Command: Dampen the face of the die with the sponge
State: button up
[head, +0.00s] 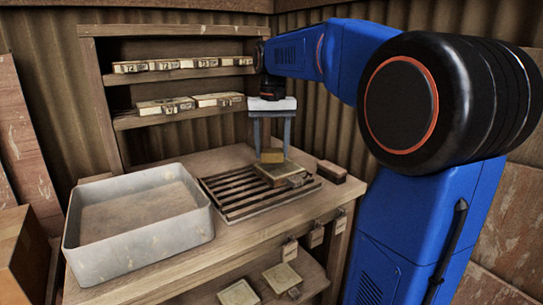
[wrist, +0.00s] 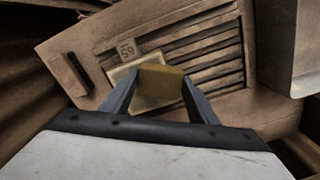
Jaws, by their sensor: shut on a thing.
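My gripper (wrist: 158,85) is shut on a yellow-brown sponge (wrist: 161,81), held between its two grey fingers. The sponge also shows in the head view (head: 272,156). The sponge covers part of the die's face in the wrist view. I cannot tell whether the sponge touches the face.
A grey metal basin (head: 140,215) stands left of the slatted rack (head: 250,204) on the wooden bench. A dark brush-like block (head: 331,172) lies right of the rack. Shelves behind hold several tagged dies (head: 180,64). Tags hang at the bench's front edge, with more dies on a lower shelf (head: 238,292).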

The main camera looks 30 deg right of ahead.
jog(key=shift+r, duration=1.75)
